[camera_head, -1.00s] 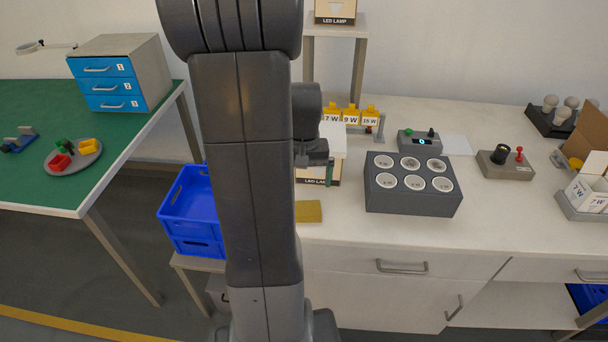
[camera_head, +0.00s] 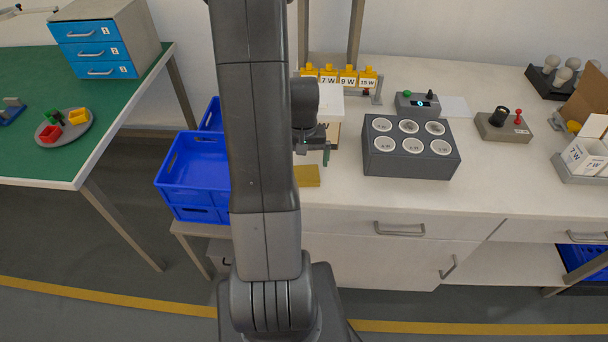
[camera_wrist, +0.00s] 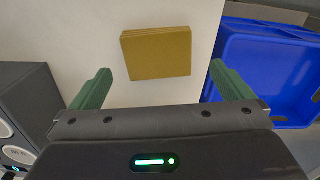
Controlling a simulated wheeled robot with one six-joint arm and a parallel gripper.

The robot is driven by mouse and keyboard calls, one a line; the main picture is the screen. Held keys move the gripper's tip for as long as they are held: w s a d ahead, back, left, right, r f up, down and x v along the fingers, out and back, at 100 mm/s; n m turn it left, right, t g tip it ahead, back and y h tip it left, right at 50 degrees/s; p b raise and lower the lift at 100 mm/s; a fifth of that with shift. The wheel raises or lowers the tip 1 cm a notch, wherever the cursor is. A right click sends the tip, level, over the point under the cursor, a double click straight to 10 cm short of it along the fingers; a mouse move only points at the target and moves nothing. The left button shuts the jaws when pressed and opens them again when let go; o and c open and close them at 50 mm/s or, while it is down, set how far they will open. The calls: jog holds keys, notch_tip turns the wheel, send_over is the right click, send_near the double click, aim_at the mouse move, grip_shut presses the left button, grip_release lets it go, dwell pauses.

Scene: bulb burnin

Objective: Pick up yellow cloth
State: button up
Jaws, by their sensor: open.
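The yellow cloth (camera_head: 307,176) lies flat and folded on the front left edge of the white bench, partly hidden behind my arm in the head view. In the wrist view the cloth (camera_wrist: 156,53) is a mustard square ahead of and between the two green fingertips. My gripper (camera_head: 326,156) is just beyond and above the cloth in the head view. In the wrist view my gripper (camera_wrist: 160,86) is open and empty, its fingers spread wider than the cloth. It is not touching the cloth.
A blue crate (camera_head: 193,172) stands beside the bench's left end. A dark grey socket block (camera_head: 410,148) stands right of my gripper. A white-topped lamp box, partly hidden, stands behind my gripper, near yellow watt-labelled holders (camera_head: 347,77). Bare bench lies right of the cloth.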

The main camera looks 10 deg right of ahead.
aim_at(304, 173)
jog(key=shift+d+f, duration=0.15)
jog(key=shift+f, duration=1.95)
jog(key=shift+c, duration=0.4)
jog(key=c, duration=0.9)
jog(key=shift+o, duration=0.2)
jog(key=shift+r, duration=0.15)
